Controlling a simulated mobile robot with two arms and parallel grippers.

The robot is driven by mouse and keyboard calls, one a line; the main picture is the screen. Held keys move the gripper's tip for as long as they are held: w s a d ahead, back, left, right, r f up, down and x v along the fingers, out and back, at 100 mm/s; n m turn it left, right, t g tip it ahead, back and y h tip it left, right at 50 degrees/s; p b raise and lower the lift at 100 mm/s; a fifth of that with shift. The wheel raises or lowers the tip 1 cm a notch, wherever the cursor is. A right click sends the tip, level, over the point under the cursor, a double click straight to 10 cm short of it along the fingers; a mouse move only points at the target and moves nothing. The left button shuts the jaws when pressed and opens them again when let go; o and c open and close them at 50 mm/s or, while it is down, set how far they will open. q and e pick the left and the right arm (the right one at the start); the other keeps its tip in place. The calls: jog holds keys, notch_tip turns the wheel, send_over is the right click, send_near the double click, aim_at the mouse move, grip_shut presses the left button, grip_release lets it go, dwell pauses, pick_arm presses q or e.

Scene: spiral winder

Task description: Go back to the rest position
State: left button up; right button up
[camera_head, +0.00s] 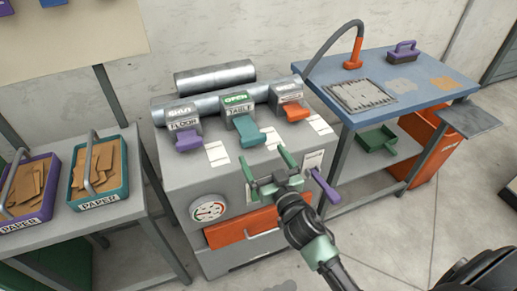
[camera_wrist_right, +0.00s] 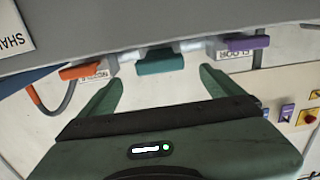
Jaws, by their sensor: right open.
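My right gripper (camera_head: 267,166) is open and empty in front of the grey machine (camera_head: 180,155) in the head view. Its two green fingers point toward the machine, and I see nothing between them. In the right wrist view the open gripper (camera_wrist_right: 160,88) has the teal lever (camera_wrist_right: 160,62) beyond its fingers, with a visible gap. The head view shows this teal lever (camera_head: 247,130) under a green OPEN sign, between a purple lever (camera_head: 190,146) labelled FLOOR and an orange lever (camera_head: 296,111). My left gripper is not in view.
A purple handle (camera_head: 325,187) sticks out just right of my right gripper. An orange drawer front (camera_head: 243,228) and a gauge (camera_head: 208,210) are below. Paper trays (camera_head: 100,199) stand at left. A blue workbench (camera_head: 425,68) stands at right, with bare floor before it.

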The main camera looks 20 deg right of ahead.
jog(key=shift+s, duration=1.05)
jog(key=s+f+g+p, duration=0.1)
jog(key=s+f+g, duration=0.25)
jog(key=f, duration=0.75)
jog(key=s+f+n+g, duration=0.15)
jog(key=s+f, duration=0.35)
jog(key=f, duration=0.7)
jog(key=s+f+m+g+p, duration=0.1)
jog(key=s+f+g, duration=0.3)
jog(key=f, duration=0.7)
jog(key=s+d+f+g, duration=0.1)
jog(key=s+f, duration=0.4)
jog(key=s, duration=0.6)
jog(key=s+d+f+n+g, duration=0.1)
jog(key=s+f+g, duration=0.3)
jog(key=s, duration=0.7)
jog(key=s+d+f+g+p, duration=0.1)
jog(key=s+f+g, duration=0.2)
jog(key=s+f, duration=0.5)
jog(key=s, duration=0.3)
jog(key=shift+h, duration=0.3)
jog(key=shift+d+f+n, duration=0.1)
jog(key=shift+n, duration=0.15)
